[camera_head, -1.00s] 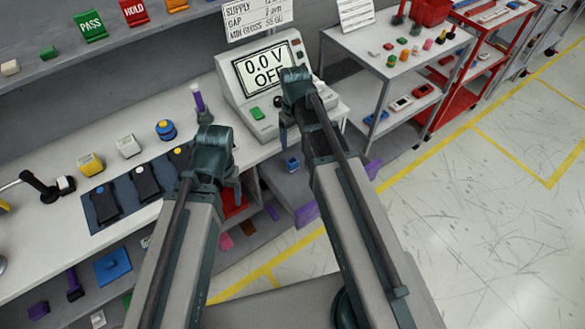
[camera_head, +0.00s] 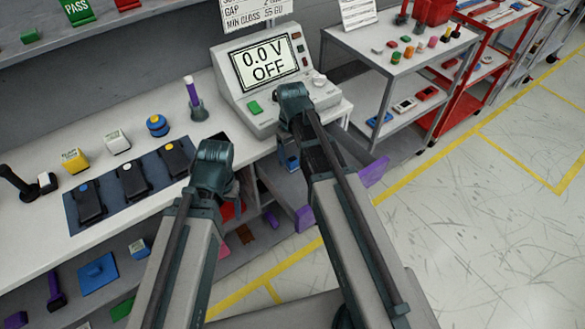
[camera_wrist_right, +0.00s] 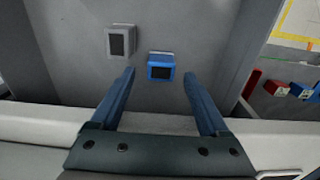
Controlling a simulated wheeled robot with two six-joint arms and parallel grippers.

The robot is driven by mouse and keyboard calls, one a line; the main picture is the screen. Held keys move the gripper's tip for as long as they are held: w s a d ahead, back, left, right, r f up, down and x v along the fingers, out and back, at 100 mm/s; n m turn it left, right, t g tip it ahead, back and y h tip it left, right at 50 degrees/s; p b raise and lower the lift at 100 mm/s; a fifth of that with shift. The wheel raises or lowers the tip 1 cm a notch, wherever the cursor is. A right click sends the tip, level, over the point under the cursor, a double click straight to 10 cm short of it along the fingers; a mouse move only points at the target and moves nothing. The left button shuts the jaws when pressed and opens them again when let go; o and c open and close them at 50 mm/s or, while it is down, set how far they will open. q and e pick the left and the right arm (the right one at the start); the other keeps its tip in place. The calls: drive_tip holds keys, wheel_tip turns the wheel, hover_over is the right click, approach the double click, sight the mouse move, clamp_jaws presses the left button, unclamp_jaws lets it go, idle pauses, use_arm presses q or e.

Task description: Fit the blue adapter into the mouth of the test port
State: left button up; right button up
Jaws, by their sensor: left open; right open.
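A small blue adapter (camera_wrist_right: 161,66) with a dark square face shows in the right wrist view, just beyond and between the fingertips of my right gripper (camera_wrist_right: 159,74). The gripper is open and empty; I see no contact. A tester (camera_head: 268,75) reading "0.0 V OFF" stands on the bench.
A similar grey piece (camera_wrist_right: 120,41) sits left of the adapter. A dark mat (camera_head: 103,220) with several black devices lies on the bench. A lower shelf (camera_head: 180,265) holds loose parts. A grey cart (camera_head: 350,52) stands right of the tester; the floor (camera_head: 500,230) at right is clear.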

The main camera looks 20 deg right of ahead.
wheel_tip(320, 180, down, 3)
drive_tip(key=shift+r+b, duration=0.1)
drive_tip(key=shift+b, duration=0.85)
use_arm(q)
wheel_tip(320, 180, down, 3)
drive_tip(key=shift+r, duration=0.1)
use_arm(e)
clamp_jaws()
